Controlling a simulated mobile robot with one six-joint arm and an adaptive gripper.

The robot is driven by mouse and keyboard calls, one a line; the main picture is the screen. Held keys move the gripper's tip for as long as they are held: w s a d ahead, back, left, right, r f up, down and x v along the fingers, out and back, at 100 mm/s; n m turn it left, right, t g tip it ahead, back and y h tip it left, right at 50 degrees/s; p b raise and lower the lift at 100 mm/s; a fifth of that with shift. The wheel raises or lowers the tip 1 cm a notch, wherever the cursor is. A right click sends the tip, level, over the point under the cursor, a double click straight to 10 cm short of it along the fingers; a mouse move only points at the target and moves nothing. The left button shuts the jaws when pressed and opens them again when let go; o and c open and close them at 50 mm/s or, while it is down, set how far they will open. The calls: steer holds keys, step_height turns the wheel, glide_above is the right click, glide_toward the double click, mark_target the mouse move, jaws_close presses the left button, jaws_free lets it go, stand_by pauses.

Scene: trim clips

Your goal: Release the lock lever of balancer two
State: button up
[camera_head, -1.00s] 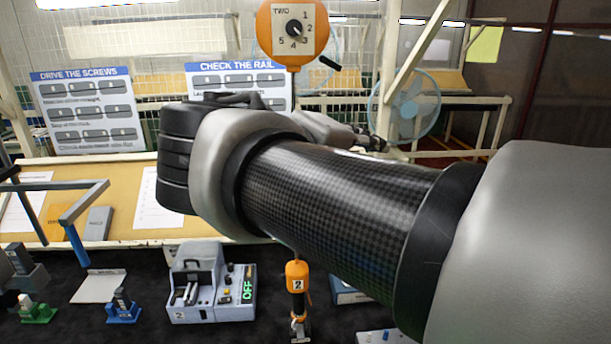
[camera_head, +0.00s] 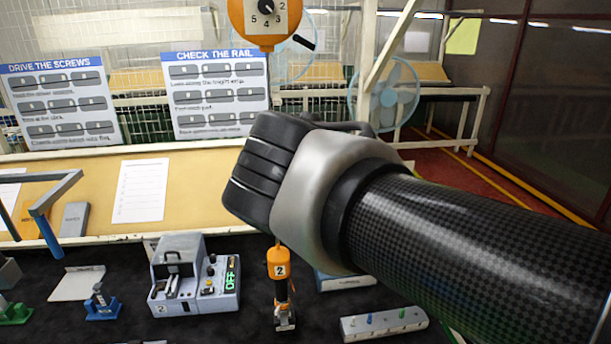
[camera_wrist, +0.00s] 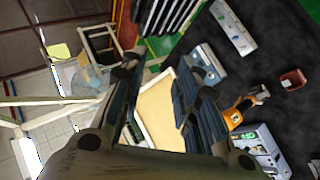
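Balancer two (camera_head: 264,22) is the orange round housing at the top of the head view, its top cut off. It carries a cream numbered dial with a black knob. A black lever (camera_head: 303,42) sticks out at its lower right, slanting down. An orange tool marked 2 (camera_head: 279,275) stands below, on the dark bench; the wrist view shows it too (camera_wrist: 243,107). My gripper (camera_wrist: 157,72) is open and empty in the wrist view, its two dark fingers well apart. I cannot make out the balancer in the wrist view.
A grey device showing OFF (camera_head: 196,280) stands left of the tool. A pale block with coloured pegs (camera_head: 385,323) lies to the right. Two instruction boards (camera_head: 215,95) stand behind the bench. A blue frame (camera_head: 45,205) rises at the left. A fan (camera_head: 386,92) stands farther back.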

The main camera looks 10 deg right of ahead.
stand_by(0.3)
steer(key=m+t+h+p, duration=0.3)
steer(key=t+h+p, duration=0.1)
steer(key=t, duration=0.6)
glide_toward(309, 47)
steer(key=p+x, duration=0.2)
steer(key=x, duration=0.8)
steer(key=shift+w+d+p, duration=0.2)
steer(key=shift+w+p, duration=0.1)
steer(key=shift+p, duration=0.05)
jaws_close()
